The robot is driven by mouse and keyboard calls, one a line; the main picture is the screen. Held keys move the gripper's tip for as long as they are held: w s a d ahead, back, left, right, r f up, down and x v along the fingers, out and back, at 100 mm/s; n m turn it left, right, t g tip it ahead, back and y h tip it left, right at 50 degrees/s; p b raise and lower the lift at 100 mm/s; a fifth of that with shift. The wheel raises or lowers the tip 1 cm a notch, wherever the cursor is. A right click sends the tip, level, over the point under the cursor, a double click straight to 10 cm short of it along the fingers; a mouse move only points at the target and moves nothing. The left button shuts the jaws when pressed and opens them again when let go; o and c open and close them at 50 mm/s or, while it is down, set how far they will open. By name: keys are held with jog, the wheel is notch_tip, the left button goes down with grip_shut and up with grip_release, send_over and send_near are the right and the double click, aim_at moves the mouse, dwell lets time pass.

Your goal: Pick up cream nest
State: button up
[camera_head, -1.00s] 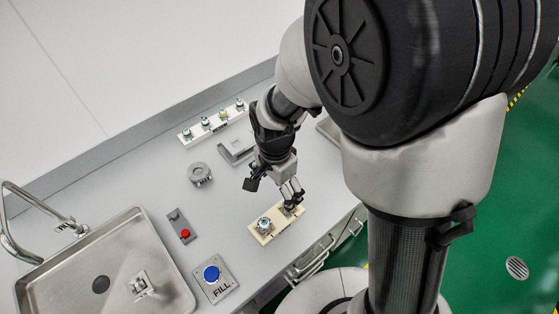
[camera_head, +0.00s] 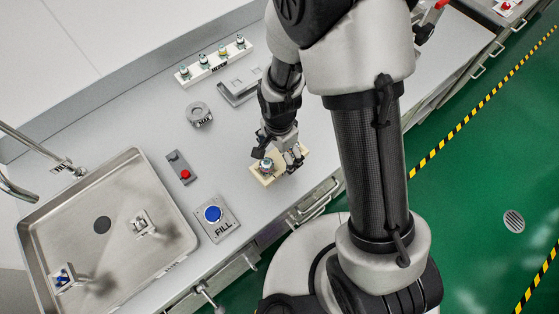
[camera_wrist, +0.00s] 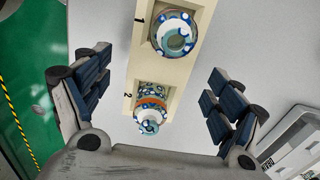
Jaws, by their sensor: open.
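The cream nest (camera_head: 266,181) is a cream block on the grey counter. In the wrist view the cream nest (camera_wrist: 170,70) carries the marks 1 and 2. A round blue, white and grey part (camera_wrist: 174,34) sits at mark 1. A similar part with an orange band (camera_wrist: 151,103) sits at mark 2. My gripper (camera_wrist: 157,95) is open, with one finger on each side of the nest's mark 2 end. In the head view my gripper (camera_head: 294,158) is over the right end of the nest and hides part of it. I cannot tell whether the fingers touch it.
A sink (camera_head: 80,225) holds small fixtures at left. The blue FILL button (camera_head: 212,214), a red-button panel (camera_head: 183,170), a round grey device (camera_head: 199,113), a white rack (camera_head: 214,62) of several parts and a grey fixture (camera_head: 238,90) stand on the counter.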

aim_at(279, 159)
notch_tip(279, 159, down, 3)
jog(key=shift+w+b, duration=0.1)
jog(key=shift+b, duration=0.2)
jog(key=shift+r, duration=0.1)
jog(key=shift+c, duration=0.2)
jog(key=c, duration=1.2)
